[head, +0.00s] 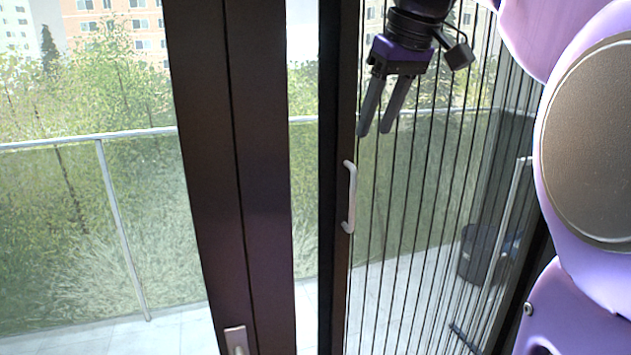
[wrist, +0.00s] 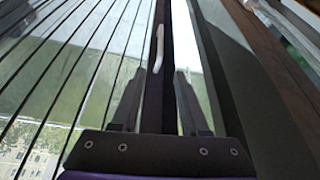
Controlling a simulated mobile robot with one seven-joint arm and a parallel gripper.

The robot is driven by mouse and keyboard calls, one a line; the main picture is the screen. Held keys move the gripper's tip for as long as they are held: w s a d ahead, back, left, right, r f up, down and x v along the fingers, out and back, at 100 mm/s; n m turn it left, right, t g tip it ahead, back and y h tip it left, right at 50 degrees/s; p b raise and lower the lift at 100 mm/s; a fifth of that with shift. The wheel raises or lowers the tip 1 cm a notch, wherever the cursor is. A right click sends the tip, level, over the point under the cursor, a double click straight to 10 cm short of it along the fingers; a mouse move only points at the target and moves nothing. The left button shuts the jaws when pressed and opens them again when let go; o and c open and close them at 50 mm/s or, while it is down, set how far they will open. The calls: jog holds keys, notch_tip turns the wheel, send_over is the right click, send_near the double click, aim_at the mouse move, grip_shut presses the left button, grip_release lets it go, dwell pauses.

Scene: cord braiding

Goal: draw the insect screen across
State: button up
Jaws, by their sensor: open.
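The pleated insect screen (head: 420,225), with dark vertical folds, spans the right part of the door opening in the head view. It also fills the left of the wrist view (wrist: 75,60). Its dark leading bar (head: 341,270) carries a white bow handle (head: 349,197). My gripper (head: 374,134) is open and empty, pointing down, above and slightly right of the handle in the head view. In the wrist view the handle (wrist: 159,50) shows beyond and between the fingertips (wrist: 160,78). The fingers look apart from it.
A dark door frame post (head: 240,190) with a light door handle (head: 236,339) stands left of the bar. A narrow gap lies between post and bar. Outside are a balcony railing (head: 90,137) and a dark bin (head: 485,252). A metal pull bar (head: 514,205) shows at the right.

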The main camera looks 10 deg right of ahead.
aim_at(355, 176)
jog(key=b+x, duration=0.1)
jog(key=x, duration=1.2)
jog(key=shift+w+f, duration=0.1)
jog(key=shift+f, duration=0.1)
jog(key=shift+c, duration=0.3)
grip_shut()
dwell(0.5)
